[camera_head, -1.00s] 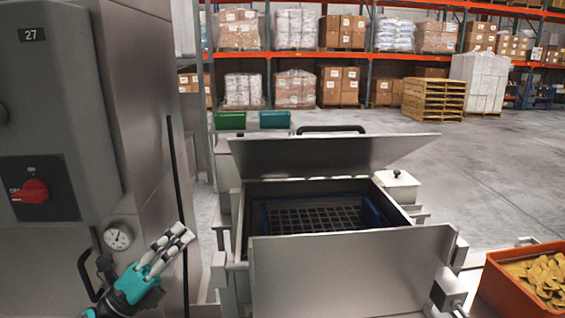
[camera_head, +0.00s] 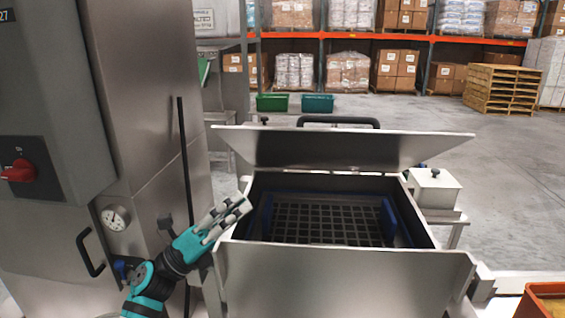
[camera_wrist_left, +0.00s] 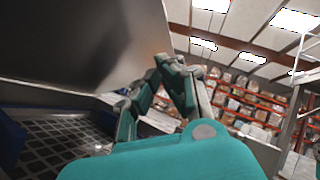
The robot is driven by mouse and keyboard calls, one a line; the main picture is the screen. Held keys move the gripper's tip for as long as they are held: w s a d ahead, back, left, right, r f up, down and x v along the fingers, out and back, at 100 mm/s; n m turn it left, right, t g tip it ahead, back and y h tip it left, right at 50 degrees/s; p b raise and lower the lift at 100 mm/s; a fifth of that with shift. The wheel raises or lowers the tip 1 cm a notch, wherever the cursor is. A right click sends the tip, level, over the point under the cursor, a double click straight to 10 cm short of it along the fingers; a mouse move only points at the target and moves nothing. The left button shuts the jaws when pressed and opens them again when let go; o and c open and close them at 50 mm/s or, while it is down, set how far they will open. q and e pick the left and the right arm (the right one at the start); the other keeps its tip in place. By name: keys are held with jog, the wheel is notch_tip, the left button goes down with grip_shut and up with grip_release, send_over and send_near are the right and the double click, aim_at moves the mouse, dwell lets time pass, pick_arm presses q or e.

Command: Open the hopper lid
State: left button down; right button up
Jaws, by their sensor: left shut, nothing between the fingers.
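The hopper lid (camera_head: 345,149) is a flat steel panel with a black bar handle (camera_head: 338,121) along its far side. It stands tilted up at the back of the hopper, so the mouth is uncovered. The steel hopper (camera_head: 345,275) has a dark grid (camera_head: 325,222) with blue sides inside. My left gripper (camera_head: 240,208) is shut and empty at the hopper's left front rim. In the left wrist view the lid (camera_wrist_left: 90,45) rises close by, and the fingers (camera_wrist_left: 172,75) appear near its edge; contact cannot be told. My right gripper is not in view.
A grey cabinet with a red switch (camera_head: 18,171), a gauge (camera_head: 115,217) and a black handle (camera_head: 90,253) stands at the left. A small lidded steel box (camera_head: 434,190) sits right of the hopper. An orange bin (camera_head: 545,301) is at the lower right.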

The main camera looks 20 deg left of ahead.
pick_arm(q)
jog(key=r, duration=0.1)
jog(key=p, duration=0.7)
send_near(292, 134)
jog(key=x, duration=0.4)
jog(key=shift+w+d+r, duration=0.1)
jog(key=shift+d+r, duration=0.1)
jog(key=shift+d, duration=0.1)
jog(key=shift+w, duration=0.1)
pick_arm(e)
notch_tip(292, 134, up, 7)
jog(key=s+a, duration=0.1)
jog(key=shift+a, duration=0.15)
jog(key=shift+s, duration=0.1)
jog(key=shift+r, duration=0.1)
